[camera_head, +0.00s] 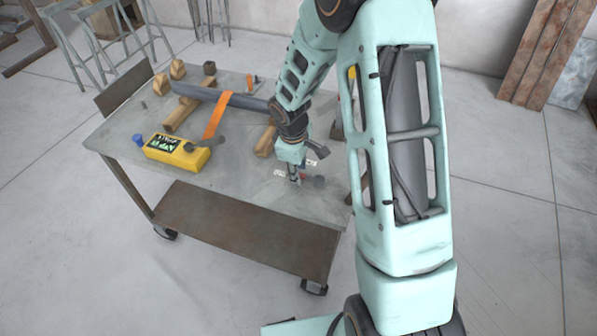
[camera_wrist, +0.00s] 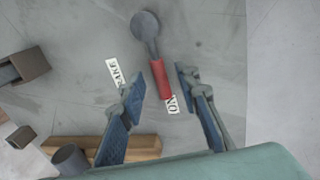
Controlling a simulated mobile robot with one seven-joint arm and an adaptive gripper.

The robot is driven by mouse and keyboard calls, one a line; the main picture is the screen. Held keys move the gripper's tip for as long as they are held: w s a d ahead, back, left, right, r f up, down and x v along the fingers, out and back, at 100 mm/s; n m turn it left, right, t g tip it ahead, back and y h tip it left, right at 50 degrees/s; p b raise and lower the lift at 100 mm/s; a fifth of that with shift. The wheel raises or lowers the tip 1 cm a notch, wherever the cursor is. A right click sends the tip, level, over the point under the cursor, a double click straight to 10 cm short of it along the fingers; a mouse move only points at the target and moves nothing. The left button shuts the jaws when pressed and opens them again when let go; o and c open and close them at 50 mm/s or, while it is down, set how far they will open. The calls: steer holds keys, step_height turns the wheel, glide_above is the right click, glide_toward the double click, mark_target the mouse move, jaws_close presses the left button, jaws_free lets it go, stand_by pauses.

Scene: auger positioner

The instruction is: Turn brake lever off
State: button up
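The brake lever has a red grip (camera_wrist: 160,80) and a grey shaft with a round grey end (camera_wrist: 146,25). In the wrist view the red grip points down toward a white label reading "ON" (camera_wrist: 173,104). A second white label (camera_wrist: 115,73), hard to read, lies to the left of the grip. My gripper (camera_wrist: 160,76) is open, its fingers on either side of the red grip, with the right finger nearer. I cannot tell whether either finger touches it. In the head view my gripper (camera_head: 294,178) is low over the table's right part and partly hides the lever (camera_head: 318,181).
The grey table (camera_head: 235,190) also bears a yellow box (camera_head: 176,151), an orange strap (camera_head: 216,117) over a long dark auger (camera_head: 195,92), and wooden blocks (camera_head: 180,113). In the wrist view a wooden beam (camera_wrist: 90,145) and grey posts lie at the lower left.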

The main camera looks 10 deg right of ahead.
steer(key=shift+f, duration=0.35)
steer(key=shift+c, duration=0.5)
jaws_close()
